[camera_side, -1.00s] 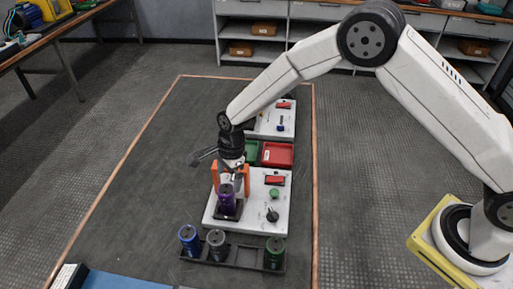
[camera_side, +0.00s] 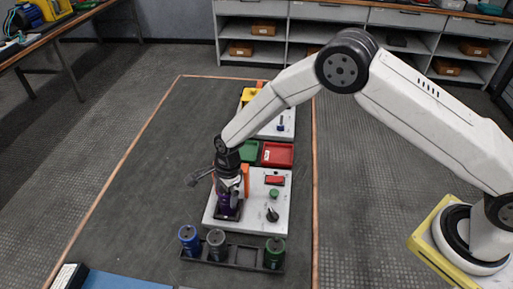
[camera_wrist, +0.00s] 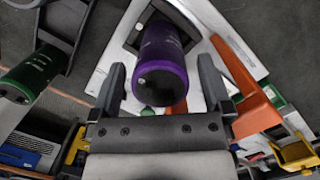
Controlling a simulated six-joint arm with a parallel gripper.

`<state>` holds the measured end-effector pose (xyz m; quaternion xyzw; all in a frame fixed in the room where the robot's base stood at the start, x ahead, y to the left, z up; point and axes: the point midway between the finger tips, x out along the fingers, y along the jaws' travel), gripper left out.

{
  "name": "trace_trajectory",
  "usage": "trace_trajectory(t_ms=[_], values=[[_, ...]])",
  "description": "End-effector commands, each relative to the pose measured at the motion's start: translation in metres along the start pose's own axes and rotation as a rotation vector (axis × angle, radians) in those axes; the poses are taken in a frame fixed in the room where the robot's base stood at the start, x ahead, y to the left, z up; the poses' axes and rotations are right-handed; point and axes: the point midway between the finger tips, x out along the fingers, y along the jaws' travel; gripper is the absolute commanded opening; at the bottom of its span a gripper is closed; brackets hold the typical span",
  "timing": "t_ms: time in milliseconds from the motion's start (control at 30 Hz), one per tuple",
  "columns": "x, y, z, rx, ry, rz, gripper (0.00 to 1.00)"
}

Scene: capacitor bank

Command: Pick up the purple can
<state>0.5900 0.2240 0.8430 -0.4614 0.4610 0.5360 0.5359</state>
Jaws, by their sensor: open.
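The purple can (camera_wrist: 162,58) stands in a dark square holder (camera_side: 224,213) on the white panel (camera_side: 258,221). In the side view the can (camera_side: 225,198) is mostly hidden by my gripper (camera_side: 228,197), which has come down over it. In the wrist view my gripper (camera_wrist: 163,90) is open, with one finger on each side of the can. A gap shows between the can and each finger, so I see no grip on it.
An orange bracket (camera_wrist: 245,90) stands close beside the can. Green (camera_side: 249,151) and red (camera_side: 278,154) trays lie behind the panel.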

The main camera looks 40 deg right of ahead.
Motion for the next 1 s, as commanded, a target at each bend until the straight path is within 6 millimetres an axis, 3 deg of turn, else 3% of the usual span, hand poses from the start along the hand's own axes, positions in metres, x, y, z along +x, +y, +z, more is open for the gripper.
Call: trace_trajectory(t_ms=[200,700,1000], values=[[0.0124,0.0003,-0.0002,0.0,0.0,0.0,1.0],[0.0123,0.0,-0.0003,0.0,0.0,0.0,1.0],[0.0122,0.0,-0.0003,0.0,0.0,0.0,0.05]])
